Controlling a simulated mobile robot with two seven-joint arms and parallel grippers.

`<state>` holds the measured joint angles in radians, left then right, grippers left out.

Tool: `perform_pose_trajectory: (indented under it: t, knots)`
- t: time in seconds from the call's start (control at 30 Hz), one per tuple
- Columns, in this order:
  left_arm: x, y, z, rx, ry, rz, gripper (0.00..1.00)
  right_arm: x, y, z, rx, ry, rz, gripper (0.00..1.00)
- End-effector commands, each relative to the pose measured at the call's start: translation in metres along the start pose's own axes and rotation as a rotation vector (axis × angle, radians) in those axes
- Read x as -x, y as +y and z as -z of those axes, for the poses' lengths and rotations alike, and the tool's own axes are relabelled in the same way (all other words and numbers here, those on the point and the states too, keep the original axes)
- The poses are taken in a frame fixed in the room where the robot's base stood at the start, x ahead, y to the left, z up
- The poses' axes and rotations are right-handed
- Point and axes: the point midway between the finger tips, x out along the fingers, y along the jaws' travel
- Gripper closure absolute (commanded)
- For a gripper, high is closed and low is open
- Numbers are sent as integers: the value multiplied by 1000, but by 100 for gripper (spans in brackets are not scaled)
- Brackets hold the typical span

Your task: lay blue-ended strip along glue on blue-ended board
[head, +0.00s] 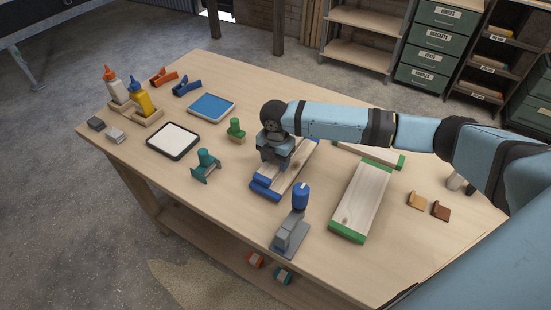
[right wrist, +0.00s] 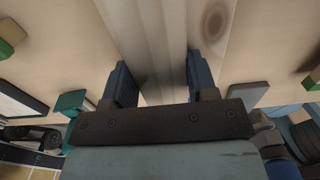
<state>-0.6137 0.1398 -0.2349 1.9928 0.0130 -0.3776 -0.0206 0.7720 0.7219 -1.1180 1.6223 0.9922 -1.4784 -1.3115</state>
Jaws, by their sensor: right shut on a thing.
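The blue-ended board (head: 295,180) lies on the bench near its middle, its near blue end facing the front edge. The blue-ended strip (head: 261,184) lies lengthwise over the board's left side; I cannot tell whether it touches the board. My right gripper (head: 275,161) is over the strip from above. In the right wrist view the two dark fingers (right wrist: 160,85) stand on either side of the pale wooden strip (right wrist: 160,40), shut on it. The board (right wrist: 214,22), with a knot, shows to its right. No glue is visible. My left gripper is not in view.
A grey tool with a blue top (head: 293,225) stands just in front of the board. A green-ended board (head: 360,200) lies to the right, and a green-ended strip (head: 385,158) behind it.

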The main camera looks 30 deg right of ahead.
Motion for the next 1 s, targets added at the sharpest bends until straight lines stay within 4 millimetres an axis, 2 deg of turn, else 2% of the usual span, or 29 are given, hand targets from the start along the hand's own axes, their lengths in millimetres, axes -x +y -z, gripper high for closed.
perform_pose_trajectory:
  t: [0.1, 0.13, 0.23, 0.5, 0.63, 0.77, 1.0]
  knots:
    - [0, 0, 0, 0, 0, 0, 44, -2, 0, 0, 0, 0, 0, 73]
    - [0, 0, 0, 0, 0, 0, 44, -3, 0, 0, 0, 0, 0, 45]
    - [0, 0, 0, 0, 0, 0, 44, -3, 0, 0, 0, 0, 0, 22]
    - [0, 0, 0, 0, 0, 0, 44, -2, 0, 0, 0, 0, -1, 22]
    - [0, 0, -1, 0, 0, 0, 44, 6, 0, 0, 0, -1, -2, 22]
    - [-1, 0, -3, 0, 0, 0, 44, 29, 1, 0, 2, -2, -5, 22]
    - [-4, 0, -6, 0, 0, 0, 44, 81, 1, -1, 0, -1, -4, 22]
